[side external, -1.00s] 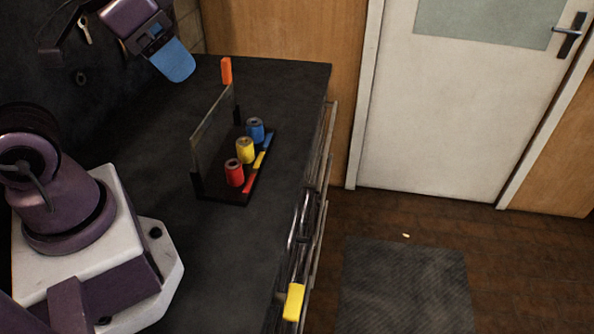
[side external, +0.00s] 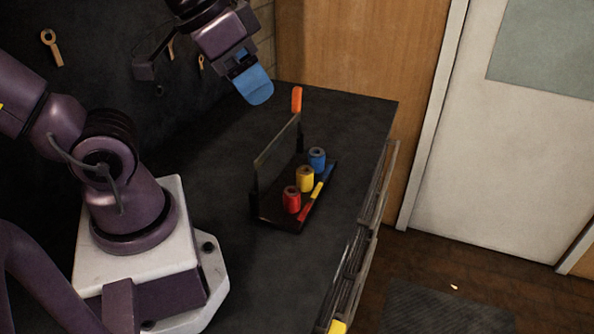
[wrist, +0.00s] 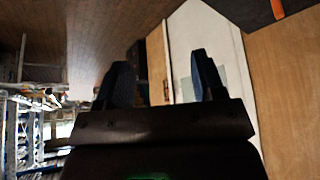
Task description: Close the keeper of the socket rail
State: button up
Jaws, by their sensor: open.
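The socket rail (side external: 276,221) is a dark tray on the dark worktop. Red (side external: 291,201), yellow (side external: 305,180) and blue (side external: 317,159) sockets stand in a row on it. A keeper bar (side external: 276,141) stands raised along its left side, with an orange tab (side external: 297,99) sticking up at the far end. My gripper (side external: 256,88) is in the air up and left of the tab, apart from it. In the wrist view my gripper (wrist: 163,78) has its two fingers spread with nothing between them. An orange piece (wrist: 277,9) shows at that view's top edge.
The dark worktop (side external: 225,200) is clear around the rail. Drawer handles (side external: 375,185) line its right edge. Tools (side external: 52,48) hang on the dark wall at left. A white door (side external: 500,140) and a floor mat (side external: 440,305) are off to the right.

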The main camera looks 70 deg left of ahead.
aim_at(293, 107)
jog(key=shift+a, duration=0.2)
jog(key=c, duration=0.3)
jog(key=a+f+n, duration=0.1)
jog(key=w+a+f+n+g, duration=0.1)
jog(key=a, duration=0.1)
jog(key=shift+w+a+y, duration=0.15)
jog(key=shift+w+y, duration=0.05)
jog(key=shift+y, duration=0.1)
grip_shut()
jog(key=w+a+f+n+g+h, duration=0.15)
jog(key=w+a+n, duration=0.3)
jog(key=a, duration=1.15)
jog(key=w+a+f+n+h, duration=0.25)
jog(key=w+a, duration=0.25)
jog(key=a, duration=1)
jog(key=shift+w+d+r+x, duration=0.2)
jog(key=shift+w+d+x, duration=0.15)
jog(key=shift+x, duration=1.65)
jog(key=shift+w+d+r+x, duration=0.2)
jog(key=shift+d+x, duration=0.15)
jog(key=shift+x, duration=1.7)
jog(key=shift+w+d+r+x, duration=0.15)
jog(key=shift+w+d+x, duration=0.2)
jog(key=shift+x, duration=1.65)
